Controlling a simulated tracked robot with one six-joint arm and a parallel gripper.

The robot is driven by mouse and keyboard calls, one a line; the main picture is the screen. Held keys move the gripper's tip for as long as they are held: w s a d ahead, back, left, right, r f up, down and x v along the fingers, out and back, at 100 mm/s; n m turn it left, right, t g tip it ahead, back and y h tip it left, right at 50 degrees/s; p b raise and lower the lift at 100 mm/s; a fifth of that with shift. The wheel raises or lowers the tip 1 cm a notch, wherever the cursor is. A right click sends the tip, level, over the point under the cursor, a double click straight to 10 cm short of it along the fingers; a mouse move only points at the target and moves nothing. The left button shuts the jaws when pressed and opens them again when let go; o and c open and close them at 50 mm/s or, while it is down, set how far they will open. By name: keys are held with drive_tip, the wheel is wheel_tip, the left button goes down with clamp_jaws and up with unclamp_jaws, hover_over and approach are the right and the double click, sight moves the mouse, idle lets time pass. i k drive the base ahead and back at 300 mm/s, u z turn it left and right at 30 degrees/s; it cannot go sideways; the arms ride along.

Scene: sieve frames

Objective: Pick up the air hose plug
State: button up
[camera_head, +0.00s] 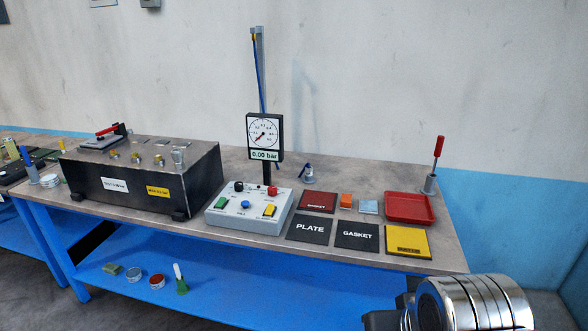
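A silver and black part of my own arm shows at the bottom right, in front of the bench. My gripper's fingers are not in view.
The gauge (264,138) stands behind a grey control box (247,222). A large dark box (125,190) is at left. Labelled flat pads such as the plate pad (310,229), a red tray (409,208) and a red-handled tool (439,147) are at right. The bench (370,186) has bare patches near the wall.

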sight(309, 172)
drive_tip(key=u, duration=0.3)
drive_tip(key=i, duration=0.6)
drive_tip(key=u, duration=0.9)
drive_tip(key=i, duration=0.7)
drive_tip(key=u, duration=0.45)
